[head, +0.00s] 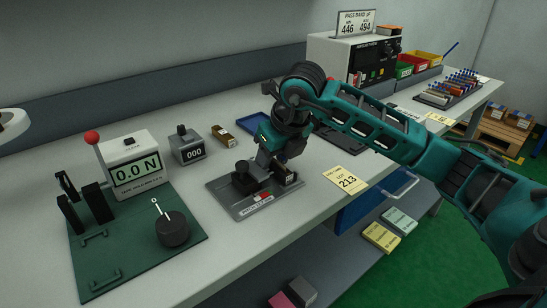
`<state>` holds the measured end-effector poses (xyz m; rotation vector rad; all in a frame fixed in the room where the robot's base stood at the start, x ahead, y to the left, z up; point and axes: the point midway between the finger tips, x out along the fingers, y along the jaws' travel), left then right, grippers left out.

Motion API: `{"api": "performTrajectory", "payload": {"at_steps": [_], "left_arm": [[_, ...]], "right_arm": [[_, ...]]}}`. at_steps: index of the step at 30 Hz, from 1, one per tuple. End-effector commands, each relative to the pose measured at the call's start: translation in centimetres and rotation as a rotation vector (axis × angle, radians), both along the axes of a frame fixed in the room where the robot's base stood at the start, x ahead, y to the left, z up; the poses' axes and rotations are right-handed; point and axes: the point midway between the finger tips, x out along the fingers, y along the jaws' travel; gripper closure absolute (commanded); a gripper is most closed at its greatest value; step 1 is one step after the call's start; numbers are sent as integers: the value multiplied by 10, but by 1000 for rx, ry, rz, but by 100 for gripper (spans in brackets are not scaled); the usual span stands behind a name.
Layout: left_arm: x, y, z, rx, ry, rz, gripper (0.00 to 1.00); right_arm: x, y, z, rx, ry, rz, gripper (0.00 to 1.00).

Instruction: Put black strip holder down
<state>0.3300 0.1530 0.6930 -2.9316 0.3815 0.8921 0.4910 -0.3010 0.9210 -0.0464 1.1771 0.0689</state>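My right gripper (268,168) reaches down over a grey metal plate (262,207) near the middle of the bench. Black blocky parts (249,184) show at its fingers, one with a round black knob on top. A small black piece with a pale label (289,180) is at the right of the fingers. I cannot tell which of these is the black strip holder, nor whether it touches the plate. The fingertips are dark and partly hidden, so their opening is unclear. My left gripper is not in view.
A counter (187,147) stands behind. A yellow lot card (345,180) lies right of the plate, near the bench's front edge.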

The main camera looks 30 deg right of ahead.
Motion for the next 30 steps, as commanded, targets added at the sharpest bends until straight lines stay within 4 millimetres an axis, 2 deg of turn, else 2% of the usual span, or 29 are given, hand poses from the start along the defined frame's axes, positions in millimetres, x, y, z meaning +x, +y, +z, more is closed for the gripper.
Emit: {"api": "performTrajectory", "payload": {"at_steps": [6,10,21,25,30], "left_arm": [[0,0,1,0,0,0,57],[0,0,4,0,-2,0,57],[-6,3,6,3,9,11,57],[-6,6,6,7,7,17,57],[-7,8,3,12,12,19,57]], "right_arm": [[0,0,1,0,0,0,52],[-2,-1,10,-1,-2,0,52],[-31,-3,81,-2,-4,-1,52],[-39,-3,100,0,-3,0,52],[-45,-3,112,0,-1,0,52]]}}
